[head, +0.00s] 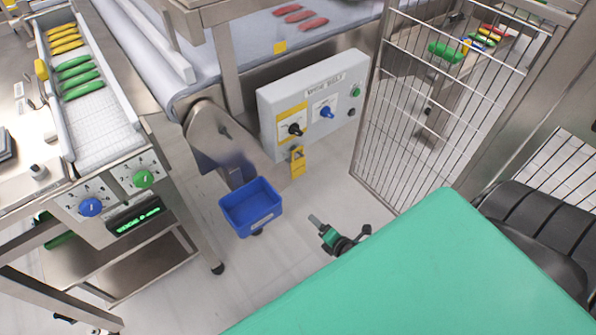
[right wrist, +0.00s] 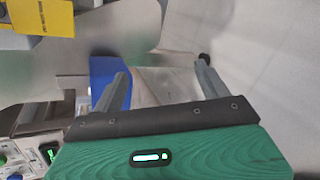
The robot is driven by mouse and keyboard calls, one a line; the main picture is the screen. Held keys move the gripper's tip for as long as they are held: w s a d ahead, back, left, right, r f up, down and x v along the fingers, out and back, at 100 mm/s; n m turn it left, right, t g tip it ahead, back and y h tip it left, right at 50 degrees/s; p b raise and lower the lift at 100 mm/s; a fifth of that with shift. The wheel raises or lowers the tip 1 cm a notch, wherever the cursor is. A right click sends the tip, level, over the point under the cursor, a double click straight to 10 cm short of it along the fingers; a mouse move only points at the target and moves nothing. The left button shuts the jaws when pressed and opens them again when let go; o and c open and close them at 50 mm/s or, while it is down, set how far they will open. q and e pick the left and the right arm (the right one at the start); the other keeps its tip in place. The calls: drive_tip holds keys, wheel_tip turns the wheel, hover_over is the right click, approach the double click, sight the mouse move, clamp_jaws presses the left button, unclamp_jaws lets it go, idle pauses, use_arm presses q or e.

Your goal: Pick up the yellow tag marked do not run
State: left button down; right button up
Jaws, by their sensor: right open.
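A yellow tag (head: 298,162) hangs at the lower edge of the grey control box (head: 313,103); its print is too small to read in the head view. A yellow piece (right wrist: 43,17) with small print shows at the top left of the right wrist view; I cannot tell whether it is the tag or the box's yellow plate. My right gripper (right wrist: 163,66) is open and empty, its two grey fingers apart. In the head view a grey finger (head: 315,220) shows below and right of the tag, clear of it. My left gripper is out of view.
A blue bin (head: 251,207) stands below and left of the tag; it also shows behind the fingers (right wrist: 108,72). A wire mesh gate (head: 415,110) stands right of the box. A conveyor (head: 240,48) runs behind. Pale floor (head: 320,190) is clear below the tag.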

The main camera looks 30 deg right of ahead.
drive_tip(key=w+d+r+n+t+b, duration=0.2)
drive_tip(key=w+r+n+b, duration=0.1)
drive_tip(key=r+n, duration=0.25)
drive_tip(key=n+t+y+b, duration=0.2)
drive_tip(key=n+t+b, duration=0.15)
drive_tip(key=n, duration=0.55)
approach(299, 166)
drive_tip(key=shift+g, duration=0.35)
drive_tip(key=w, duration=0.4)
drive_tip(key=w+r, duration=0.1)
drive_tip(key=w, duration=0.1)
drive_tip(key=shift+w+a+r, duration=0.1)
drive_tip(key=shift+w+a, duration=0.2)
drive_tip(key=shift+a, duration=0.1)
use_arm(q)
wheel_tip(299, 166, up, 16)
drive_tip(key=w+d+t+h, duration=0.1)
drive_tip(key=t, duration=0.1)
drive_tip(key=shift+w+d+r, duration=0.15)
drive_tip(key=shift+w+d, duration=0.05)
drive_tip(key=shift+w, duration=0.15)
use_arm(e)
drive_tip(key=shift+w+a+f, duration=0.1)
drive_tip(key=shift+w+f, duration=0.1)
drive_tip(key=shift+w, duration=1.2)
drive_tip(key=shift+w+a+f, duration=0.1)
drive_tip(key=shift+w+f, duration=0.1)
drive_tip(key=shift+w, duration=1.15)
drive_tip(key=c, duration=1.1)
drive_tip(key=shift+r, duration=0.2)
